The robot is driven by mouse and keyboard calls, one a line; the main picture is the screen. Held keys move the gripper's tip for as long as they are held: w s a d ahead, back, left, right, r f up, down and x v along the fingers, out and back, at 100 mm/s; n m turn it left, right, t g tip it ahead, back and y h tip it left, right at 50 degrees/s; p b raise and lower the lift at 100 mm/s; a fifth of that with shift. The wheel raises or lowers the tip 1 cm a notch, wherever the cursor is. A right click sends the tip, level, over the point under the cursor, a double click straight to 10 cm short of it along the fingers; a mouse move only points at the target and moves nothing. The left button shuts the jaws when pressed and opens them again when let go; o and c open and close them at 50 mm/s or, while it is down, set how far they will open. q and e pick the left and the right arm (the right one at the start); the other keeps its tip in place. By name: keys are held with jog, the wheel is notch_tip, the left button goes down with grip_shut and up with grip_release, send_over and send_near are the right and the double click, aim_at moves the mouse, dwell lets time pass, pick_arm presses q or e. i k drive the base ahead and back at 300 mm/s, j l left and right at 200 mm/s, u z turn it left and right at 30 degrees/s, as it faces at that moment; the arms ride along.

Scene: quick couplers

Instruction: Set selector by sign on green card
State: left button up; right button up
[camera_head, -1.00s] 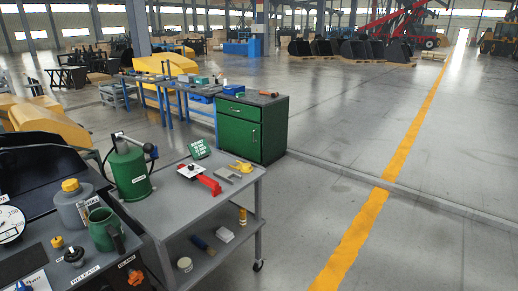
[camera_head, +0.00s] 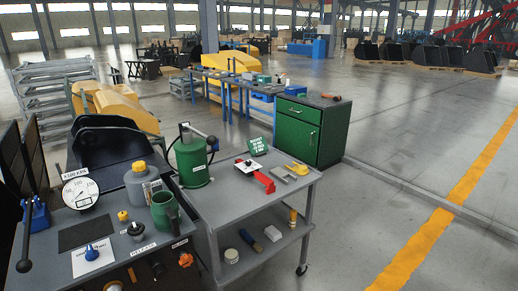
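The green card (camera_head: 260,146) stands tilted on the grey cart, behind the red-handled tool; it bears several lines of white writing too small to read. A blue knob (camera_head: 92,252) sits on a white labelled plate at the front left of the grey bench; this may be the selector, but its label and setting cannot be read. A black knob (camera_head: 135,228) and a small yellow knob (camera_head: 123,216) are to its right. Neither of my grippers is in view.
A dial gauge (camera_head: 80,194), grey bottle (camera_head: 147,181) and green mug (camera_head: 165,212) stand on the bench (camera_head: 50,270). Open floor lies to the right.

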aim_at(92, 255)
jog(key=i+j+u, duration=0.1)
jog(key=u, duration=1.15)
